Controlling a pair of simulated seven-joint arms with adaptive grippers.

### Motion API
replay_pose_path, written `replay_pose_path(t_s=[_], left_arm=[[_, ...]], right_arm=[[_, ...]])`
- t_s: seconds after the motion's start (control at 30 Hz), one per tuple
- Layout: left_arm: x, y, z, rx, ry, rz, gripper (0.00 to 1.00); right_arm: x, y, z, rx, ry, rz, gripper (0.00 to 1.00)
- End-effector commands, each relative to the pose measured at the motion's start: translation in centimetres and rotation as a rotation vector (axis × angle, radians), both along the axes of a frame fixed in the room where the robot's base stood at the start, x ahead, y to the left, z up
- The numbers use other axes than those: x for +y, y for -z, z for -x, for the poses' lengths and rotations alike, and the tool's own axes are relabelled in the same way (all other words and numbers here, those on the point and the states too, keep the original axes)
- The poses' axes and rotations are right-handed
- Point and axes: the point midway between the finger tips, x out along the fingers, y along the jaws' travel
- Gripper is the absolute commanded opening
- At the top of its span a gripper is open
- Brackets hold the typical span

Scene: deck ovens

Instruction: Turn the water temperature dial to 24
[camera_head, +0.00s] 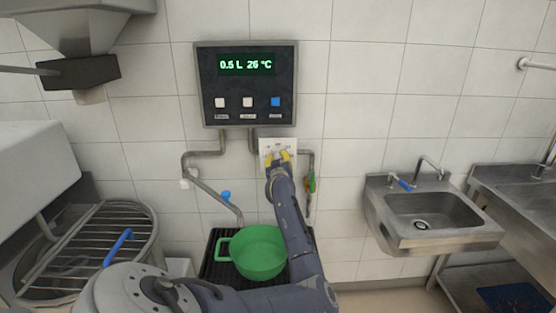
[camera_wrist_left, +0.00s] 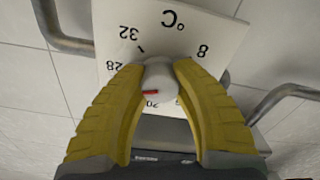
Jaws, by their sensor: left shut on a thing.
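The temperature dial plate (camera_head: 265,147) is a white square on the tiled wall, below a dark control panel (camera_head: 247,120). In the left wrist view the plate (camera_wrist_left: 190,25) appears inverted, with °C, 32, 28, 20 and 8 readable. My left gripper (camera_head: 278,157) has yellow fingers shut on the white dial knob (camera_wrist_left: 160,78), one finger on each side. The left finger hides part of the scale there. The panel display (camera_head: 246,65) reads 0.5 L and seemingly 26 °C. My right gripper is not in view.
A green pot (camera_head: 259,268) stands on a black grate below the dial, beside my left arm. Grey pipes (camera_head: 207,140) run down the wall on both sides of the plate. A steel sink (camera_head: 430,238) is at the right, and a mixer bowl with wire guard (camera_head: 75,250) at the left.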

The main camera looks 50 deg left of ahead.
Motion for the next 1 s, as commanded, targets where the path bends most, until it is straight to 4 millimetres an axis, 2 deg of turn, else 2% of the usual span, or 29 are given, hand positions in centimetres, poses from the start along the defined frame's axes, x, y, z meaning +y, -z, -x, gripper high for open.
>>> replay_pose_path(t_s=[0.5,1.0], left_arm=[[-0.14,0.32,-0.17,-0.282,0.003,0.232,0.00],[-0.21,0.37,-0.22,-0.362,0.004,0.298,0.00]], right_arm=[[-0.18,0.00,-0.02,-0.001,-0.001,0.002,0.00],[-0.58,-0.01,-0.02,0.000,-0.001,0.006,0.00]])
